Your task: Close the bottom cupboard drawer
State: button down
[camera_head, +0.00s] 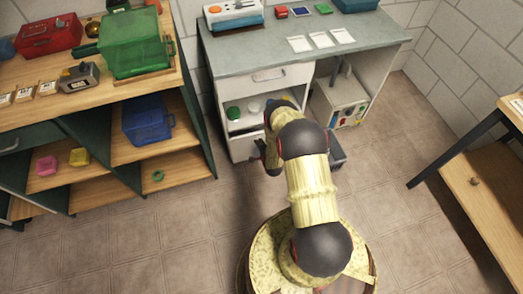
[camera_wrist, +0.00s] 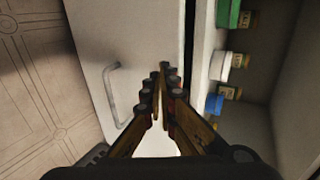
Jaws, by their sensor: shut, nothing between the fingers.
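The bottom cupboard drawer (camera_head: 241,149) is the white front low in the left part of the grey-topped desk, below an open shelf. My arm hides its right part. In the wrist view, turned on its side, the white drawer front (camera_wrist: 90,30) shows its bar handle (camera_wrist: 115,100) left of my fingers. A dark gap runs between the drawer and the shelf; I cannot tell how far the drawer stands out. My gripper (camera_wrist: 162,70) is shut and empty, its tips over the drawer's shelf-side part in the picture. I cannot tell whether they touch it.
Jars (camera_wrist: 220,66) stand on the shelf (camera_wrist: 285,50) above the drawer. The upper drawer (camera_head: 268,76) looks shut. A white box (camera_head: 340,100) stands under the desk's right side. A wooden shelf unit (camera_head: 160,150) is at left and a wooden table (camera_head: 485,195) at right. The floor between is clear.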

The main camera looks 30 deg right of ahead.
jog(key=shift+w+d+b, duration=0.15)
jog(key=shift+w, duration=0.4)
jog(key=shift+w+d+b, duration=0.15)
jog(key=shift+w, duration=0.4)
jog(key=shift+w, duration=0.2)
jog(key=w, duration=0.1)
jog(key=w+d, duration=0.1)
jog(key=w, duration=0.3)
jog(key=shift+d, duration=0.25)
jog(key=shift+r, duration=0.1)
jog(key=shift+s, duration=0.1)
